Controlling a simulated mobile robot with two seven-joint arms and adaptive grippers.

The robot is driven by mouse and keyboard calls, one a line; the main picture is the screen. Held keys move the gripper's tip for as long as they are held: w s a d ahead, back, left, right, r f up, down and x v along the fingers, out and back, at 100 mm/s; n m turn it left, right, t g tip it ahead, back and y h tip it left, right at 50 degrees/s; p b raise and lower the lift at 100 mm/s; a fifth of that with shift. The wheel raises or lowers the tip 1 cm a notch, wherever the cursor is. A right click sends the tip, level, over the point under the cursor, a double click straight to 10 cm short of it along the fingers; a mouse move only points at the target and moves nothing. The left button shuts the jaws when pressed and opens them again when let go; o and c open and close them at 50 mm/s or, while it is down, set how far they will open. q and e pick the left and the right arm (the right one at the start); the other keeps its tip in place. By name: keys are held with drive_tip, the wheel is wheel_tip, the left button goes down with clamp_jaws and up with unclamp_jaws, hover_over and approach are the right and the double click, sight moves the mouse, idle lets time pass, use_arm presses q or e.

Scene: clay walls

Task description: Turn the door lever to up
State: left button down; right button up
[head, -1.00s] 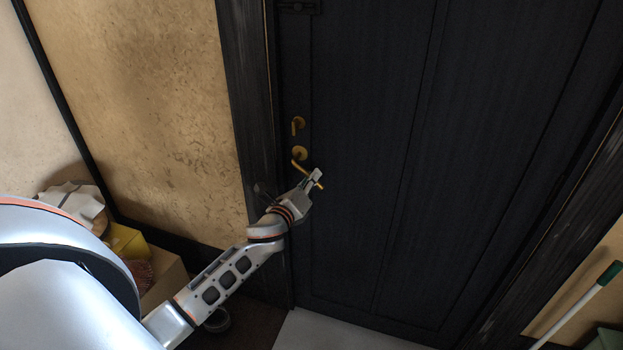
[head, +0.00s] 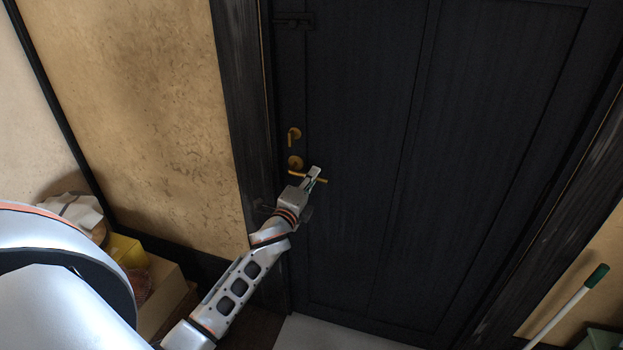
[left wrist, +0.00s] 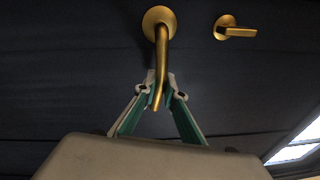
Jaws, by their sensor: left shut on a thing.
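The brass door lever (head: 322,180) is on the dark door and points to the right, tilted slightly down from level. Its round rosette (head: 295,161) is just above its left end. My left gripper (head: 314,174) is shut on the lever near its free end. In the left wrist view the lever (left wrist: 161,62) runs down from its round plate to between the fingertips of the left gripper (left wrist: 160,86). My right gripper is not in view.
A small brass turn handle (head: 294,136) sits above the lever and does not touch the gripper. The door (head: 400,150) looks closed in its dark frame. Boxes (head: 165,290) stand at the lower left. A green-topped white pole (head: 575,300) leans at the lower right.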

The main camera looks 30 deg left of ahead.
use_arm(q)
drive_tip(key=shift+r+n, duration=0.3)
drive_tip(key=c, duration=2.1)
unclamp_jaws()
drive_tip(key=shift+s+f, duration=0.1)
drive_tip(key=shift+s, duration=0.3)
drive_tip(key=s+d, duration=0.1)
drive_tip(key=s, duration=1)
drive_tip(key=shift+d+f, duration=0.3)
drive_tip(key=shift+d, duration=0.1)
drive_tip(key=shift+f, duration=0.1)
